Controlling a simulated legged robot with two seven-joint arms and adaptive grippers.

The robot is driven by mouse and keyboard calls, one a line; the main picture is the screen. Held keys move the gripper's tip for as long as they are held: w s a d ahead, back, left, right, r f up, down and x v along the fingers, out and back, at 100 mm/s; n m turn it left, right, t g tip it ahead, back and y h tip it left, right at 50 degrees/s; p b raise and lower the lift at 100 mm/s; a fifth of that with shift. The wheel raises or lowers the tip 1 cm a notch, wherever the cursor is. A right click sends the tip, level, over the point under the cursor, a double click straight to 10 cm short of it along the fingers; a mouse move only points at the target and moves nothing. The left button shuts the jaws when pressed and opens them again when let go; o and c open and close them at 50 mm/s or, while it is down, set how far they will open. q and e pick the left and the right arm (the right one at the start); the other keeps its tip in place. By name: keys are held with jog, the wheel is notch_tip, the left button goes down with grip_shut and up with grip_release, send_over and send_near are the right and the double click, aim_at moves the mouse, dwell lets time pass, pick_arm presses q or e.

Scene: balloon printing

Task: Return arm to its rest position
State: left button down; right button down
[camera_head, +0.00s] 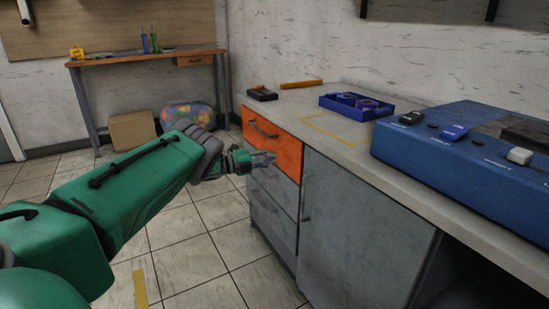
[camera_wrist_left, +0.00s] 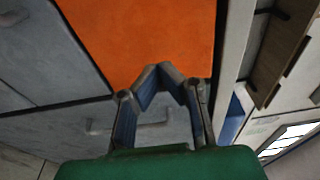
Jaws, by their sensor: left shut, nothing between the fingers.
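My green left arm reaches in from the left in the head view. Its left gripper (camera_head: 263,160) is in front of the drawer cabinet, near the orange top drawer (camera_head: 285,150). The gripper is shut and holds nothing. In the left wrist view the gripper (camera_wrist_left: 165,72) shows with its fingertips together, against the orange drawer front (camera_wrist_left: 140,35) behind it. I cannot tell whether the fingertips touch the drawer. The orange drawer looks closed. My right gripper is not in view.
The worktop (camera_head: 320,110) carries a blue tray (camera_head: 357,106) with purple and blue items, a small black item (camera_head: 262,94) and a large blue machine (camera_head: 470,150). A grey cabinet door (camera_head: 355,230) is below. Open tiled floor (camera_head: 190,250) lies left of the drawers. A workbench (camera_head: 140,58) stands at the back.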

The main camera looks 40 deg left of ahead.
pick_arm(q)
jog(key=s+d+f+n+g+y, duration=0.1)
jog(key=s+d+f+n+y, duration=0.25)
jog(key=f+n, duration=0.35)
jog(key=s+d+f+n+y, duration=0.2)
jog(key=d+f+n+y, duration=0.3)
jog(key=f, duration=0.3)
jog(key=s+d+f+n+g, duration=0.45)
jog(key=s+d, duration=0.25)
jog(key=s, duration=0.2)
jog(key=s+d+f+n+g, duration=0.3)
jog(key=s+d+f+n, duration=0.15)
jog(key=s+d, duration=0.4)
jog(key=s+d+r+n+g, duration=0.1)
jog(key=s+d+g, duration=0.2)
jog(key=s, duration=0.9)
jog(key=s+d+r+n+g, duration=0.1)
jog(key=s+d+g, duration=0.2)
jog(key=s, duration=0.9)
notch_tip(320, 180, up, 12)
jog(key=s+p, duration=0.1)
jog(key=p, duration=1.1)
jog(key=shift+s+g, duration=0.25)
jog(key=shift+g, duration=0.1)
jog(key=shift+w+d, duration=0.1)
